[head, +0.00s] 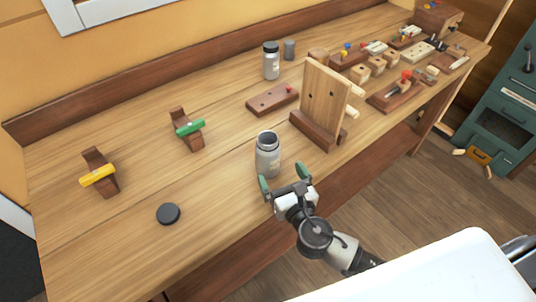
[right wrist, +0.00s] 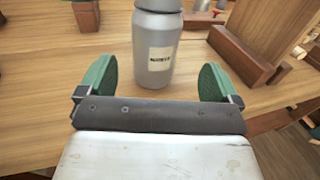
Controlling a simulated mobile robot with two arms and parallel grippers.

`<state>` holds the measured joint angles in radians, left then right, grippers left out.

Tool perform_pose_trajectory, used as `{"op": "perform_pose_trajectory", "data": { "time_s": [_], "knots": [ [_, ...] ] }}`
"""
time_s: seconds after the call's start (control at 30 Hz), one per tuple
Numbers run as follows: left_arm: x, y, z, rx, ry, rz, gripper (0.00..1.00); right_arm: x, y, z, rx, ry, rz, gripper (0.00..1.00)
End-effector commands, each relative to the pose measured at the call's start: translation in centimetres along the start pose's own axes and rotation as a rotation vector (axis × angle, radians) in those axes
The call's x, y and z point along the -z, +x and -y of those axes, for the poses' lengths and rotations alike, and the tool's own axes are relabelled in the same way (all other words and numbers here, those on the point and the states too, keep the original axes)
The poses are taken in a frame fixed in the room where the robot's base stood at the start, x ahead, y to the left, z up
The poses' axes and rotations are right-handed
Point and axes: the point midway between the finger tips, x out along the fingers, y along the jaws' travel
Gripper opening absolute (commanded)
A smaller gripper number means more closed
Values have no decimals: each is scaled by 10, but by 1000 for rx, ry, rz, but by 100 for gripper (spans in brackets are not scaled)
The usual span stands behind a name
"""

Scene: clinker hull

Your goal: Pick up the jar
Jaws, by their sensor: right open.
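A grey metal jar (head: 267,155) with an open top and a pale label stands upright on the wooden bench, near its front edge. It also shows in the right wrist view (right wrist: 156,45), where its lower part stands just beyond and between the fingers. My right gripper (head: 285,182) is open and empty, its green finger pads spread on the near side of the jar. A second grey jar with a dark lid (head: 271,60) stands farther back on the bench. A dark round lid (head: 168,214) lies on the bench to the left. My left gripper is not in view.
An upright wooden board on a base (head: 325,100) stands close to the right of the jar. A yellow-handled block (head: 99,176) and a green-handled block (head: 188,128) are to the left. Several wooden fixtures crowd the far right. The bench between lid and jar is clear.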

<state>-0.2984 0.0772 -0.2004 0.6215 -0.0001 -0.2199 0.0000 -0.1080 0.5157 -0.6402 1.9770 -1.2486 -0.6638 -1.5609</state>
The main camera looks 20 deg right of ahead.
Motion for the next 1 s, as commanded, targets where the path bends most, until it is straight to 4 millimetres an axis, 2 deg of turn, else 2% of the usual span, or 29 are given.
{"op": "perform_pose_trajectory", "data": {
  "time_s": [0.03,0.27,0.6,0.87,0.9,1.0],
  "knots": [
    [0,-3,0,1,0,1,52,-2,9,0,1,1,1,93],
    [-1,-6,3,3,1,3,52,-1,28,-1,1,4,-1,93],
    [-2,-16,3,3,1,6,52,0,72,-6,2,5,-2,93],
    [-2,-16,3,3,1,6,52,1,76,-6,1,6,-3,93],
    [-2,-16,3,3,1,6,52,1,76,-6,1,6,-3,92],
    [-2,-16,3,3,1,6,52,1,76,-6,1,6,-3,77]
  ]
}}
